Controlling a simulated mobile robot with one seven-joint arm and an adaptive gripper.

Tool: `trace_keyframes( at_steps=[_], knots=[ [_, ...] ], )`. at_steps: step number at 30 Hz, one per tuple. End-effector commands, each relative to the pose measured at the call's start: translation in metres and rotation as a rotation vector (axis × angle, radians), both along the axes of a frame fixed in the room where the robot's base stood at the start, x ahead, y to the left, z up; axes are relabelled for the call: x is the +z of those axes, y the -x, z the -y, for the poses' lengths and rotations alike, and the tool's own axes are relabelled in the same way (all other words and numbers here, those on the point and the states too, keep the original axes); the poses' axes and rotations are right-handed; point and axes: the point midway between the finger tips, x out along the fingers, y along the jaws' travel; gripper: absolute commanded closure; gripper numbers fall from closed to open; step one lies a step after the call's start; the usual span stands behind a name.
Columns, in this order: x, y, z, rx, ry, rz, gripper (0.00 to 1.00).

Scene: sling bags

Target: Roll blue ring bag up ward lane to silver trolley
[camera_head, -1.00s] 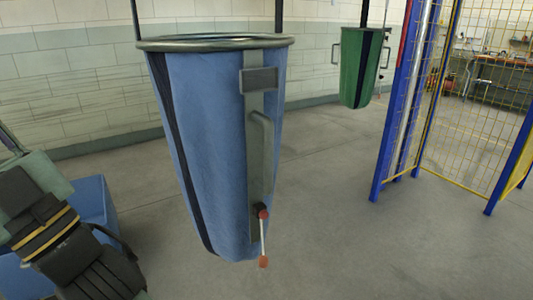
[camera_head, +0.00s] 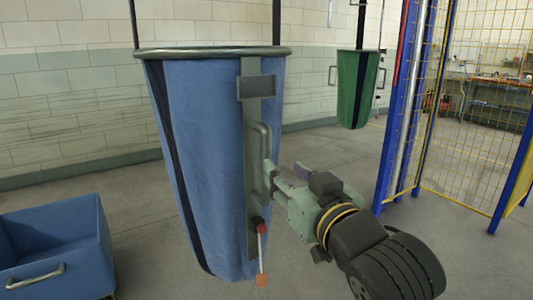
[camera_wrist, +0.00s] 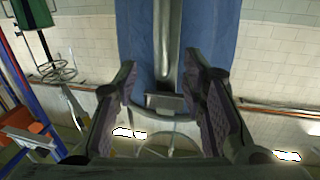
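The blue ring bag (camera_head: 205,150) hangs by dark straps from its metal ring (camera_head: 215,52) in the head view. A grey strip on its front carries an upright handle (camera_head: 258,155) and, lower down, a red-tipped lever (camera_head: 262,255). My gripper (camera_head: 277,174) is just right of the handle, pointing at it. In the wrist view, my gripper's two fingers (camera_wrist: 165,85) are spread wide, with the handle (camera_wrist: 167,40) showing in the gap between them. I cannot tell whether a finger touches it. No silver trolley can be made out.
A blue bin (camera_head: 60,250) with a metal handle stands at lower left. A green bag (camera_head: 357,88) hangs farther back. Blue posts and yellow mesh fencing (camera_head: 475,130) stand at right. A tiled wall (camera_head: 70,110) runs behind. The floor between bag and fence is mostly clear.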

Motion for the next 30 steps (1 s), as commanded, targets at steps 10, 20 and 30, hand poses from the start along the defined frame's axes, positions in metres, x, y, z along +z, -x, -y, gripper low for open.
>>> trace_keyframes(
  at_steps=[10, 20, 30],
  knots=[
    [0.002, -0.055, -0.02, 0.005, -0.002, -0.002, 0.62],
    [0.001, -0.093, -0.033, 0.003, -0.001, 0.002, 0.62],
    [0.001, -0.097, -0.034, 0.002, 0.0, 0.002, 0.63]
  ],
)
